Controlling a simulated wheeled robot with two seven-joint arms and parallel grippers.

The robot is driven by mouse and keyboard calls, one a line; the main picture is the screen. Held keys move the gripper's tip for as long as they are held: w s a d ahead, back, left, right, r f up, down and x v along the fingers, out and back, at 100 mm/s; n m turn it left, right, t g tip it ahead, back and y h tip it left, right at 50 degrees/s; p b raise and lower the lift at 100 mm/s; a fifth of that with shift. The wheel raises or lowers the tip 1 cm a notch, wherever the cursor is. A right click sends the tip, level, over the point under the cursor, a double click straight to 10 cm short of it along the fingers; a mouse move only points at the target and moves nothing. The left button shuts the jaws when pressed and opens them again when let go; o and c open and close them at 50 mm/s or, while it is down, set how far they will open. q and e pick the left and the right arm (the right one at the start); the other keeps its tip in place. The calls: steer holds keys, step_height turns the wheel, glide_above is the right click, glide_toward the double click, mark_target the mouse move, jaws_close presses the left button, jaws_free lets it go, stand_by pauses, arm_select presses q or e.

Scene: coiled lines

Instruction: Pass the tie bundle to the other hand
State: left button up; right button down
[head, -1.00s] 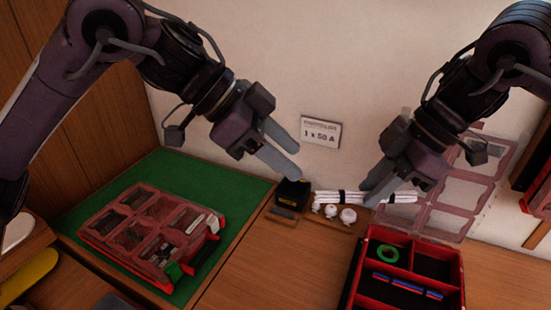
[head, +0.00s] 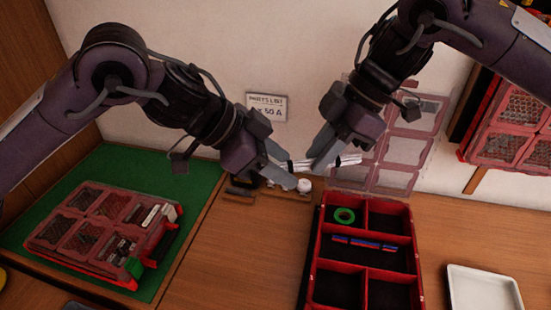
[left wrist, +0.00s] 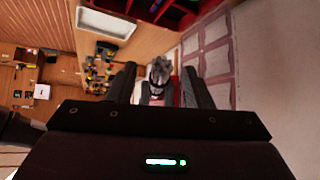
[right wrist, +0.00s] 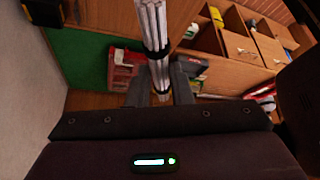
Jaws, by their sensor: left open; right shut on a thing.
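The tie bundle (head: 345,160), white with black bands, lies roughly level near the back wall. My right gripper (head: 318,158) is shut on it; the right wrist view shows the bundle (right wrist: 152,30) between the fingers (right wrist: 158,92). My left gripper (head: 285,172) is open at the bundle's left part. In the left wrist view the bundle's end (left wrist: 158,72) shows between the spread fingers (left wrist: 158,90). I cannot tell whether they touch it. The fingers hide part of the bundle in the head view.
A red compartment box (head: 313,255) with an upright clear lid (head: 405,150) stands right of centre. A closed red case (head: 95,225) lies on the green mat (head: 120,165). A white tray (head: 485,290) is at lower right.

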arm_select(q)
steer(key=c, duration=0.9)
jaws_close()
arm_select(e)
steer(key=c, duration=1.2)
jaws_free()
steer(key=shift+r, duration=0.15)
